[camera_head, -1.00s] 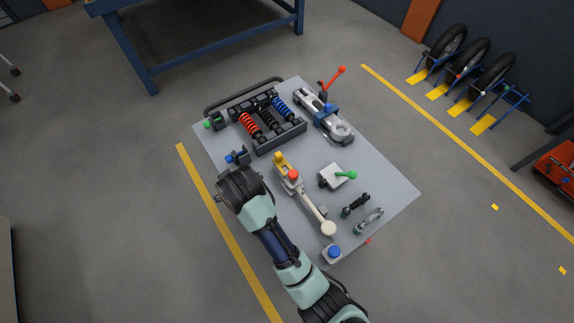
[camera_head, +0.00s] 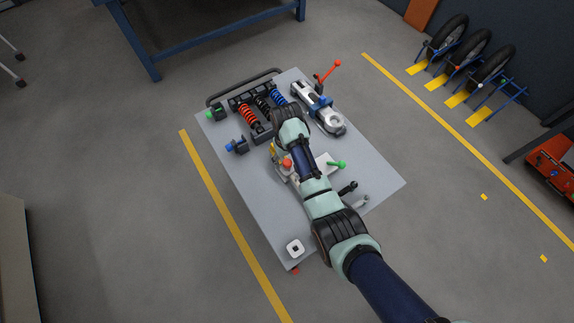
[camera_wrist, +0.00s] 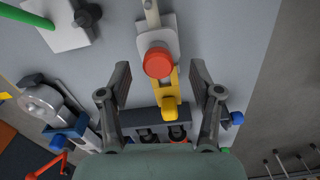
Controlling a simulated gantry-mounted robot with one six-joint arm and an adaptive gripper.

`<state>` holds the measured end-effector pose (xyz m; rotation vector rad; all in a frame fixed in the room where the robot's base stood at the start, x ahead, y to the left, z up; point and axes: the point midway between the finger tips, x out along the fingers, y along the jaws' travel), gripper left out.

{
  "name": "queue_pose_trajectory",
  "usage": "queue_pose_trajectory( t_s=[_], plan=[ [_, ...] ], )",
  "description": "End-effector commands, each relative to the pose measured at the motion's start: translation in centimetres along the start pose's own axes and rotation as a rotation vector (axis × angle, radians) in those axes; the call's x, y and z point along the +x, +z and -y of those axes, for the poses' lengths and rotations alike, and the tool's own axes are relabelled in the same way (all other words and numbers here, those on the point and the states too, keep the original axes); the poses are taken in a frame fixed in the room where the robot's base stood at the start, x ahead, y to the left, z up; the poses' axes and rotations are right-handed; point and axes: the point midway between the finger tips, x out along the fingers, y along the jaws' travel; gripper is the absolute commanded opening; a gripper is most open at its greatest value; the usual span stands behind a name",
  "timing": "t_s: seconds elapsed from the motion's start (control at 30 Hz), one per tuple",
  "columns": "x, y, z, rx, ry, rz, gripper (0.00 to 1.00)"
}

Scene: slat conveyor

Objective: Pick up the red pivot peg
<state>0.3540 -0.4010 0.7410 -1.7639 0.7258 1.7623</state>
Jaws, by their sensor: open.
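The red pivot peg (camera_wrist: 158,62) shows in the wrist view as a round red cap on a light grey bracket (camera_wrist: 143,38). A yellow part (camera_wrist: 170,106) adjoins that bracket. In the head view the red peg (camera_head: 287,163) is just below my wrist, near the middle of the table. My gripper (camera_wrist: 159,73) is open, with one finger to either side of the red cap in the wrist view. Nothing is held. The height of the fingertips above the cap cannot be told. In the head view my wrist hides the fingers.
My arm hides part of the right side.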

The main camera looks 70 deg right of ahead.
Motion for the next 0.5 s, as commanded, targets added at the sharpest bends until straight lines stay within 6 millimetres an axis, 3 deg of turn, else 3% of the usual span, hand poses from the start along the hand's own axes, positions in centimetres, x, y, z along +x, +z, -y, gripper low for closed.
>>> queue_pose_trajectory(
  t_s=[0.03,0.13,0.37,0.5],
  plan=[
    [1.7,0.0,-0.2,0.001,0.0,0.002,0.64],
    [3.2,0.0,-0.2,0.0,0.0,0.002,0.64],
    [3.4,0.0,-0.2,0.0,0.0,0.001,0.64],
    [3.4,0.0,-0.2,0.0,0.0,0.001,0.44]
  ],
)
